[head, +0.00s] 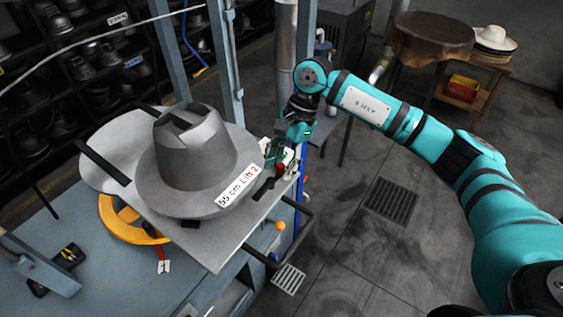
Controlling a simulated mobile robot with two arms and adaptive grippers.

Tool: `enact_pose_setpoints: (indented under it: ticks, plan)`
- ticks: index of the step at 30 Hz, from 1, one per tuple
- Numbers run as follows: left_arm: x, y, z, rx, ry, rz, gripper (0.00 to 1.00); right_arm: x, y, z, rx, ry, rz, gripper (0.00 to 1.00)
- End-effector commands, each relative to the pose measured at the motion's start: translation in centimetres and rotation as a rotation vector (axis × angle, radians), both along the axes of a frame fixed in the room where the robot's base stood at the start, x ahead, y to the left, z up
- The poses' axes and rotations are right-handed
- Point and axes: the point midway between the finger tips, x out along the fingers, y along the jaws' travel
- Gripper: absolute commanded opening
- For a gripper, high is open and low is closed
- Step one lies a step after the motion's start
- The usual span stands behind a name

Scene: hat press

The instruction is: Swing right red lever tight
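A grey metal hat form (190,155) marked "55 cm Lift 2" sits on a grey plate (225,237) on the press. At the plate's right edge is a small red lever (281,169) with a dark part beside it. My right gripper (274,153) is at this corner, just above the red lever and very close to it. I cannot tell whether it touches the lever. Its fingers are small and partly merge with the clamp parts, so their opening is unclear. My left gripper is not in view.
A yellow-orange wheel (122,222) and a red tagged part (161,254) are under the plate's left side. An upright blue-grey post (230,60) stands behind. A black handle bar (295,237) juts out at the right. The floor (350,255) there is clear.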

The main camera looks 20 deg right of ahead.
Motion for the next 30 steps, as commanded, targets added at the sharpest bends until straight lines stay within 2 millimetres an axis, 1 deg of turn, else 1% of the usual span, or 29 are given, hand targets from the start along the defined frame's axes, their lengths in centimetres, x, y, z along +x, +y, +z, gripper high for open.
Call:
enact_pose_setpoints:
  ticks: [1,7,10,14,20,26,30]
  plan:
    - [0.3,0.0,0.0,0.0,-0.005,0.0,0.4,0.0,0.0,0.0,0.0,0.0,0.0,0.27]
    - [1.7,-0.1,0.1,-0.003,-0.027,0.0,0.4,0.0,0.0,0.0,0.0,0.0,0.0,0.01]
    - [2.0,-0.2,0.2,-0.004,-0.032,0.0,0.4,0.0,0.0,0.1,0.0,-0.001,0.0,0.0]
    - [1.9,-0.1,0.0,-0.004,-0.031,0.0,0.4,0.0,0.0,0.0,0.0,-0.001,-0.005,0.0]
    - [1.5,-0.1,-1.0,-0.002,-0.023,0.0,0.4,-0.2,-0.1,-0.2,0.001,-0.003,-0.05,0.0]
    - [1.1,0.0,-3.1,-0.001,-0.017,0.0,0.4,-0.6,-0.4,-0.5,0.001,-0.005,-0.169,0.0]
    - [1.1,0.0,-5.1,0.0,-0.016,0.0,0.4,-1.0,-0.7,-0.6,0.002,-0.006,-0.288,0.0]
